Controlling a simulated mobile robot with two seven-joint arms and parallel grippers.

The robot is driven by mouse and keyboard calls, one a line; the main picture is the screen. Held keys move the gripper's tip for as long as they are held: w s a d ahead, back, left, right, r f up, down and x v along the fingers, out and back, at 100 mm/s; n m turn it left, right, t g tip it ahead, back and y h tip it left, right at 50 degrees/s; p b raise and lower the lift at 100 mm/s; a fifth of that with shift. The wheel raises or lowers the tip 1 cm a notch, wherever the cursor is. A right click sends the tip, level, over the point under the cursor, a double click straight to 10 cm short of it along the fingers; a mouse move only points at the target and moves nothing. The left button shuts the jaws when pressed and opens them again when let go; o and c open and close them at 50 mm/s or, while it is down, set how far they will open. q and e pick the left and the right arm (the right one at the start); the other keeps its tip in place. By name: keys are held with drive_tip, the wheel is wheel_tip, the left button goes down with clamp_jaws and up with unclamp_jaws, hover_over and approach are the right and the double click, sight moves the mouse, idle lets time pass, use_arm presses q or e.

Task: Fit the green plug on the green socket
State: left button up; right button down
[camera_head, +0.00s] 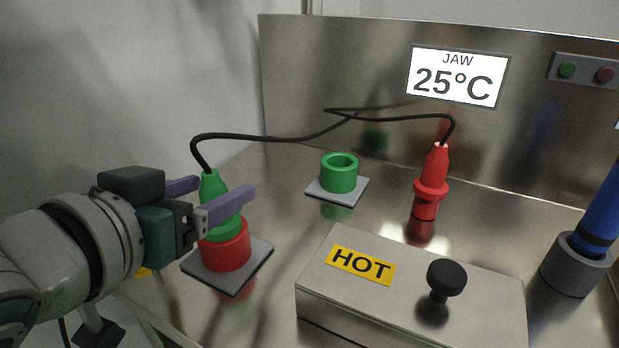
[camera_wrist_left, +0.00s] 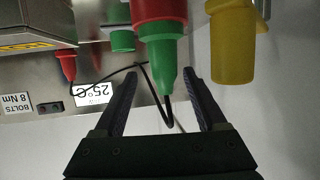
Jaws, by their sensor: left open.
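The green plug (camera_head: 212,190) stands upright in the red socket (camera_head: 228,248), which is on a grey plate at the left. A black cable leaves its top. My left gripper (camera_head: 226,187) is open, with one finger on each side of the plug. The left wrist view shows the green plug (camera_wrist_left: 163,62) between the spread fingers, with the red socket (camera_wrist_left: 158,10) beyond it. I cannot tell whether a finger touches it. The green socket (camera_head: 339,174) is an empty ring on a small plate farther back. My right gripper is not in view.
A red plug (camera_head: 430,185) on the same cable stands upright on the steel surface. A box marked HOT (camera_head: 330,285) with a black knob (camera_head: 446,277) is in front. A blue handle (camera_head: 601,215) stands at the right. A yellow object (camera_wrist_left: 233,45) is beside the red socket.

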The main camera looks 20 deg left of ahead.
use_arm(q)
drive_tip(key=x, duration=0.2)
drive_tip(key=b+x, duration=0.1)
drive_tip(key=x, duration=0.1)
drive_tip(key=shift+s+a+f, duration=0.2)
drive_tip(key=shift+f, duration=0.15)
drive_tip(key=shift+w+f, duration=0.15)
drive_tip(key=shift+w, duration=0.4)
clamp_jaws()
